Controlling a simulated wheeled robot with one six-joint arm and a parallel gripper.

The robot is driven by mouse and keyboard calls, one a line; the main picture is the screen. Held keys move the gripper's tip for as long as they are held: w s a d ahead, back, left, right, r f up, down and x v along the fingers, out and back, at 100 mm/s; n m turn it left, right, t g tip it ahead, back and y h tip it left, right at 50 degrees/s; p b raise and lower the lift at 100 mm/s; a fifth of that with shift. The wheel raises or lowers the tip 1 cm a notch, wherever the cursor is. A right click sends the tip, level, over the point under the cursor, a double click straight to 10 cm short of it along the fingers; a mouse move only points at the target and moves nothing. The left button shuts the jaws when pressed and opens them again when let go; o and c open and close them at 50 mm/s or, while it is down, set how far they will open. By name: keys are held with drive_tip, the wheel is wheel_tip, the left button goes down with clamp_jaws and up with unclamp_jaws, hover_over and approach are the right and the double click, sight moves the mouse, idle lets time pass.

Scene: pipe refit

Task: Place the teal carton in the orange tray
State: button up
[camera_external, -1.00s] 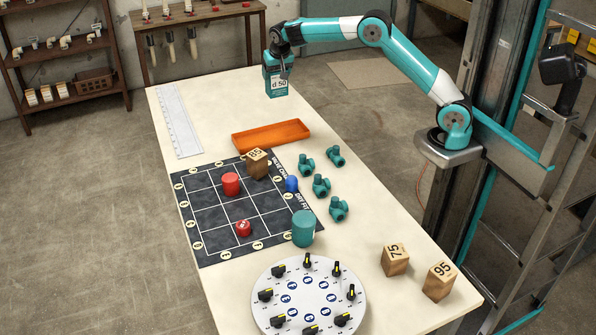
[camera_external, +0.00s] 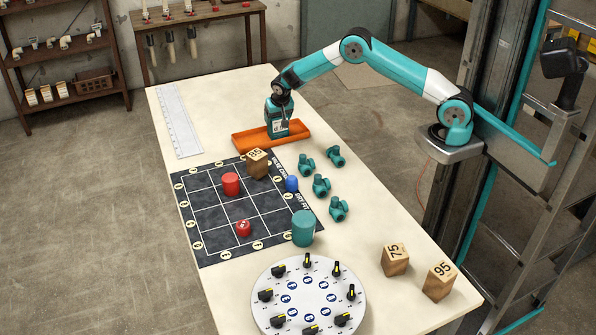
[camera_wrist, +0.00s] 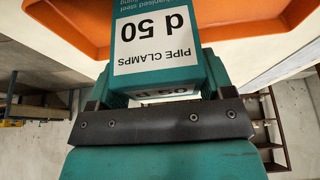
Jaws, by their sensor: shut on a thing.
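The teal carton (camera_external: 278,127) has a white label and is held upright in my gripper (camera_external: 279,112). In the external view its lower end is over the right half of the orange tray (camera_external: 246,141), within the rim's outline; I cannot tell whether it touches the tray floor. In the wrist view the carton (camera_wrist: 170,75) shows a label reading "PIPE CLAMPS d 50" upside down, between the jaws of my gripper (camera_wrist: 165,105). The orange tray (camera_wrist: 70,30) shows around it there.
A dark grid mat (camera_external: 215,212) with a wooden block (camera_external: 257,164) and red pieces lies in front of the tray. Several teal fittings (camera_external: 321,186) stand to the right. A white ruler (camera_external: 180,120) lies at left. Bare table surrounds the tray's left and back.

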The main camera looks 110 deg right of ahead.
drive_tip(key=shift+f, duration=0.15)
drive_tip(key=o, duration=1.1)
drive_tip(key=shift+r, duration=0.35)
drive_tip(key=b+v, duration=0.2)
drive_tip(key=v, duration=1)
drive_tip(key=w+a+r+n+t+y, duration=0.1)
drive_tip(key=w+a+r+n, duration=0.15)
drive_tip(key=a, duration=0.65)
drive_tip(key=w+a+r+n+t+y, duration=0.15)
drive_tip(key=a+n, duration=0.25)
drive_tip(key=a, duration=0.4)
drive_tip(key=s+a+r+n+y, duration=0.1)
drive_tip(key=a+r+n, duration=0.15)
drive_tip(key=a, duration=0.65)
drive_tip(key=s+a+r+n+y, duration=0.15)
drive_tip(key=a+n, duration=0.25)
drive_tip(key=a, duration=0.5)
drive_tip(key=s+a+n+g+y, duration=0.2)
drive_tip(key=s+a+n, duration=1)
drive_tip(key=s+a, duration=1)
drive_tip(key=s+y, duration=0.1)
drive_tip(key=s, duration=0.1)
drive_tip(key=shift+s+r+y, duration=0.3)
drive_tip(key=shift+r, duration=0.1)
